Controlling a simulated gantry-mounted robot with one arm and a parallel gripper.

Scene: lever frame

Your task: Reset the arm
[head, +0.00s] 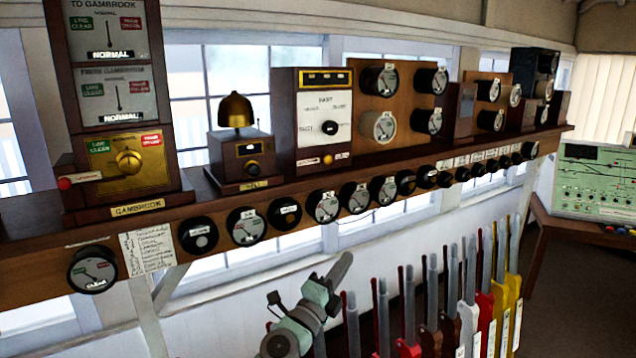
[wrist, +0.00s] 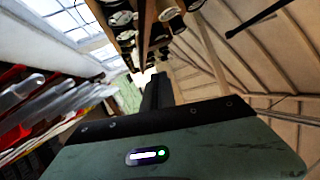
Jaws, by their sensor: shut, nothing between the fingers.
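My arm rises at the bottom centre of the head view, green and grey. My gripper (head: 342,268) is at its upper end, slim and dark grey, tilted up to the right. It is in the air below the instrument shelf (head: 395,160) and left of most of the levers (head: 468,315). In the wrist view my gripper (wrist: 157,88) shows as a dark bar with its fingers together, holding nothing. The levers have grey, red or dark upper parts and red, brown, white and yellow lower parts. They also show blurred at the left of the wrist view (wrist: 55,105). My gripper touches no lever that I can see.
The shelf carries block instruments (head: 115,110), a brass bell (head: 236,112) and several round dials (head: 326,206). A green control panel (head: 597,185) stands at the far right. Windows line the back wall. Dark floor shows right of the levers.

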